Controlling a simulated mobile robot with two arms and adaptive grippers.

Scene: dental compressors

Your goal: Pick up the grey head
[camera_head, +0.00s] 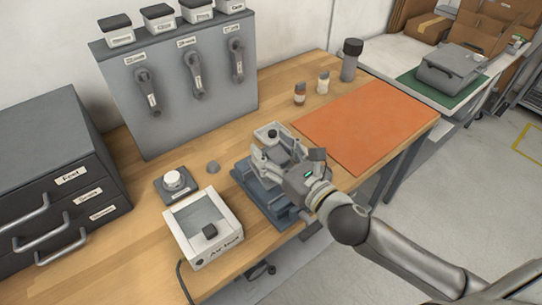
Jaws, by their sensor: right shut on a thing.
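The grey head (271,134), a light grey block with a dark spot on top, is at the right gripper, over the blue-grey fixture (258,192) on the wooden bench. My right gripper (273,156) comes in from the lower right and is shut on it. The gripper hides part of the head and of the fixture, so I cannot tell whether the two touch. My left gripper is not in view.
A white box (203,228) and a small knob unit (173,184) stand left of the fixture. An orange mat (368,122) lies bare to the right. Two small bottles and a dark cylinder (351,60) stand behind it. A drawer cabinet (55,180) is at left.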

